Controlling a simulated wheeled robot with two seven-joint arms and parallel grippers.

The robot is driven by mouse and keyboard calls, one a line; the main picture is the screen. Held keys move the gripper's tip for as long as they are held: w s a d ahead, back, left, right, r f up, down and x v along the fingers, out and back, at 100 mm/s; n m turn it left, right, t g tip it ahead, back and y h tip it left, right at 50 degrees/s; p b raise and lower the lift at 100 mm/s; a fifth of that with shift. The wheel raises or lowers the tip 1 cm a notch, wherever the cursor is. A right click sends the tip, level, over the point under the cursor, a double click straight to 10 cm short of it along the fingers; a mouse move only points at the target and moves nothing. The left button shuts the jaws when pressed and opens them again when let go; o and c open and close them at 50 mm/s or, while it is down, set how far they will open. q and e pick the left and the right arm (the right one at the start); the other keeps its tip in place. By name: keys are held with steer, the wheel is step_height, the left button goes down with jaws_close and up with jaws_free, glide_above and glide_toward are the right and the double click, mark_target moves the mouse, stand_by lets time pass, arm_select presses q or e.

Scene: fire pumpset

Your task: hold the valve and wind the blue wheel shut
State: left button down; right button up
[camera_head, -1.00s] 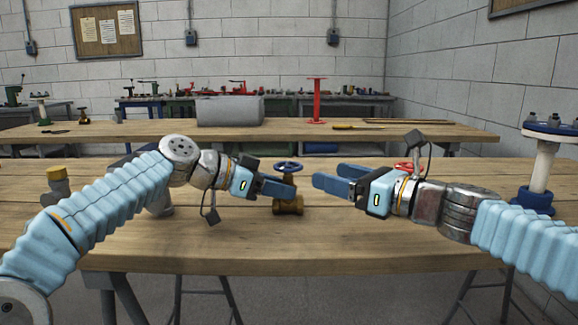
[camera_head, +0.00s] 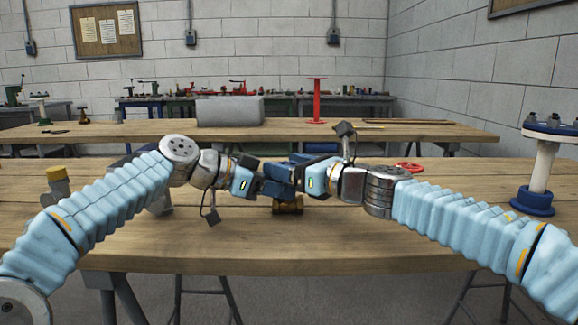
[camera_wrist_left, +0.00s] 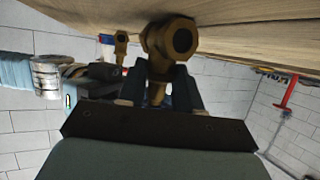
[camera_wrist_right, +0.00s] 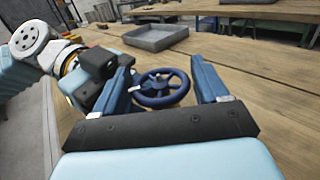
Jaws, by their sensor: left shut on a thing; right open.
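The brass valve (camera_head: 287,206) stands on the near wooden bench, mostly hidden behind my grippers in the head view. In the left wrist view my left gripper (camera_wrist_left: 171,82) is shut on the valve's brass body (camera_wrist_left: 168,42), its fingers on either side of the stem. The blue wheel (camera_wrist_right: 160,88) shows in the right wrist view, level on top of the valve. My right gripper (camera_wrist_right: 161,66) is open, with one finger on each side of the wheel; I cannot tell whether either touches the rim.
A red handwheel (camera_head: 410,167) lies behind my right arm. A flanged white pipe stand (camera_head: 543,165) is at the bench's right end. A brass fitting (camera_head: 58,183) stands at the left. A grey tray (camera_wrist_right: 155,38) shows in the right wrist view. The bench front is clear.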

steer(key=c, duration=0.8)
steer(key=shift+r+m+t+h, duration=0.1)
steer(key=shift+m+t+h, duration=0.3)
steer(key=shift+t, duration=0.1)
steer(key=shift+a+f+m+t+h, duration=0.1)
steer(key=shift+f+m+t+h, duration=0.35)
steer(key=shift+m+t+h, duration=0.35)
steer(key=shift+r+m+t+h, duration=0.3)
steer(key=shift+r+h, duration=0.05)
steer(key=shift+h, duration=0.25)
steer(key=o, duration=0.8)
